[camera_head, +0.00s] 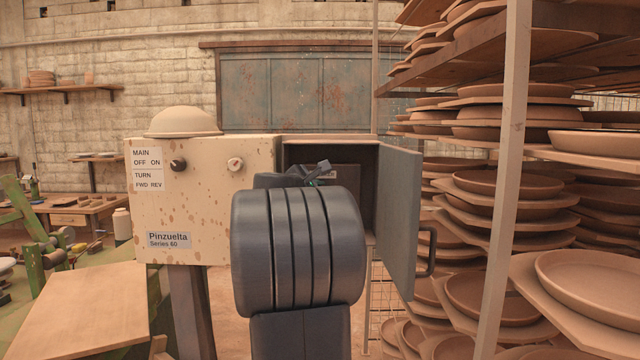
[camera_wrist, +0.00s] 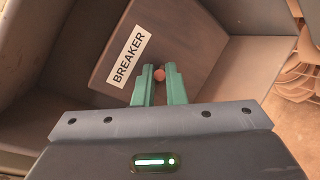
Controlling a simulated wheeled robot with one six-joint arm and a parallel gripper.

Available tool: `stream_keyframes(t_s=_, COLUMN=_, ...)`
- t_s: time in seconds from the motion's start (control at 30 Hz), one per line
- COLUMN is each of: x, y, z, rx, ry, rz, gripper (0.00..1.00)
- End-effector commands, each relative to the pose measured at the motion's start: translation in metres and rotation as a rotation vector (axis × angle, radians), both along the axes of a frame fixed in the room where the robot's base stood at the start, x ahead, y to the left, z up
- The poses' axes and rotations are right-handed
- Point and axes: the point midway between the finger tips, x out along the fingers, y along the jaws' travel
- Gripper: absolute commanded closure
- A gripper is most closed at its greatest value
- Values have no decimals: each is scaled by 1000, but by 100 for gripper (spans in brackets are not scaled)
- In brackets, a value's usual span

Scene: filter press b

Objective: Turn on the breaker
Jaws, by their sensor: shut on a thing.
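The breaker is a dark brown panel (camera_wrist: 185,35) with a white BREAKER label (camera_wrist: 128,56) inside the open grey compartment. A small round orange-red knob (camera_wrist: 159,75), apparently its handle, shows between my fingertips in the wrist view. My gripper (camera_wrist: 159,71) has green fingers and is shut on this knob. Which way the handle is set is hard to tell, as the fingers cover its sides. In the head view, my dark arm hides most of the compartment, and only part of the breaker panel (camera_head: 347,172) shows behind it.
The compartment door (camera_head: 396,220) stands open on the right, with a handle on its outer side. A cream Pinzuelta control box (camera_head: 205,205) with two knobs adjoins on the left. A rack of plates (camera_head: 515,183) stands close on the right. A board-topped table (camera_head: 80,305) is at lower left.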

Motion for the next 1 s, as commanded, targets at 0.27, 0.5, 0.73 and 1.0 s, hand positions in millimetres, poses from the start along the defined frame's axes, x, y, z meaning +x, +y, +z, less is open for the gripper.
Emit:
stream_keyframes(t_s=0.27, x=0, y=0, z=0, rx=0, ry=-1, rz=1, gripper=85)
stream_keyframes(t_s=0.5, x=0, y=0, z=0, rx=0, ry=-1, rz=1, gripper=67)
stream_keyframes(t_s=0.73, x=0, y=0, z=0, rx=0, ry=-1, rz=1, gripper=67)
stream_keyframes(t_s=1.0, x=0, y=0, z=-6, rx=0, ry=-33, rz=1, gripper=67)
